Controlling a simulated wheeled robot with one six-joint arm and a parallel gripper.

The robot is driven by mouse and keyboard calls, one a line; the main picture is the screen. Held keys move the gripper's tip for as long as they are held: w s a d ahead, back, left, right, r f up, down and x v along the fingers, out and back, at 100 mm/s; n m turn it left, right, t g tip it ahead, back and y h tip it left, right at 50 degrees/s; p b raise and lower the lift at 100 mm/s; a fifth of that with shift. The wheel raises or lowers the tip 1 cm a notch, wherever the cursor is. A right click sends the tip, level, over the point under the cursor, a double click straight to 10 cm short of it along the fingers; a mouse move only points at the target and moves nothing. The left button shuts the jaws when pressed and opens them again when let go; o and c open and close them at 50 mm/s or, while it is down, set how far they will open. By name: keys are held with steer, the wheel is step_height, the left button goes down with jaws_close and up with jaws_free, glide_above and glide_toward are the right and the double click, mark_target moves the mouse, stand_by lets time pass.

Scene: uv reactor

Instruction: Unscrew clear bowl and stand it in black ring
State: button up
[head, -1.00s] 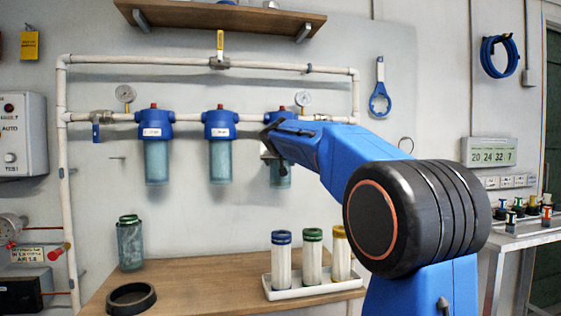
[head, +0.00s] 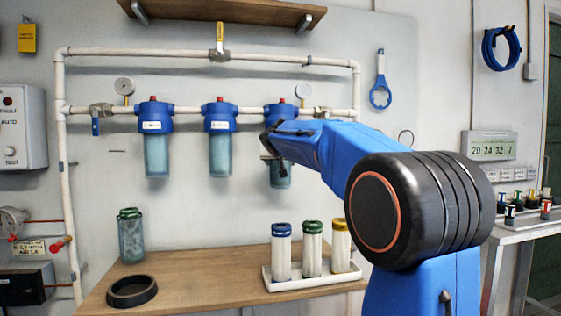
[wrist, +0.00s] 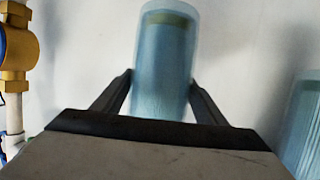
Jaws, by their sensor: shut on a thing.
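The clear bowl (head: 282,178) is below the right-hand blue filter head (head: 279,117). My gripper (head: 272,152) is shut on it, and its fingers also flank the bowl (wrist: 163,70) in the wrist view (wrist: 160,97). In the head view, the bowl's lower end hangs a little below those of its two neighbours. Its upper end is hidden behind my gripper, so I cannot see whether it touches the head. The black ring (head: 133,301) lies empty on the left front of the wooden bench.
Two other bowls (head: 157,156) (head: 220,155) hang to the left. A green-topped jar (head: 131,240) stands behind the ring. A white tray (head: 310,282) holds three cartridges at the bench's right. The bench middle (head: 205,276) is clear. A blue spanner (head: 380,95) hangs on the wall.

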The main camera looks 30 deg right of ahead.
steer(key=shift+s, duration=0.1)
stand_by(0.3)
steer(key=s+a, duration=0.3)
steer(key=s, duration=0.8)
steer(key=shift+s+a+f, duration=0.2)
steer(key=shift+f, duration=0.25)
stand_by(0.7)
stand_by(0.5)
